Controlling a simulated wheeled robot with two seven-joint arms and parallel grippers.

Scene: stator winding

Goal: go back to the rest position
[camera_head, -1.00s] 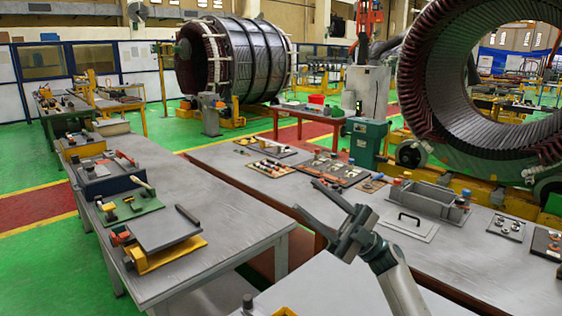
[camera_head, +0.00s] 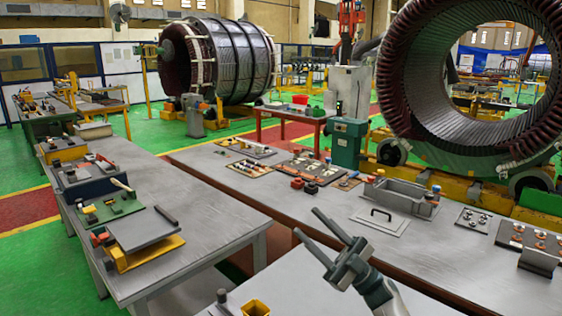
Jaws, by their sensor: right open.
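My right gripper (camera_head: 317,236) is open and empty. Its arm comes in from the bottom edge, and its two fingers point up and left, over the gap and front edge between the workbenches. It touches nothing that I can see. My left gripper is not in view.
A left workbench (camera_head: 205,220) carries a grey plate on a yellow base (camera_head: 147,249) and several trays. A long right workbench (camera_head: 470,260) holds tool boards, a grey open box (camera_head: 400,196) and a handled plate (camera_head: 380,222). A yellow container (camera_head: 256,308) stands at the bottom. Large stators stand behind.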

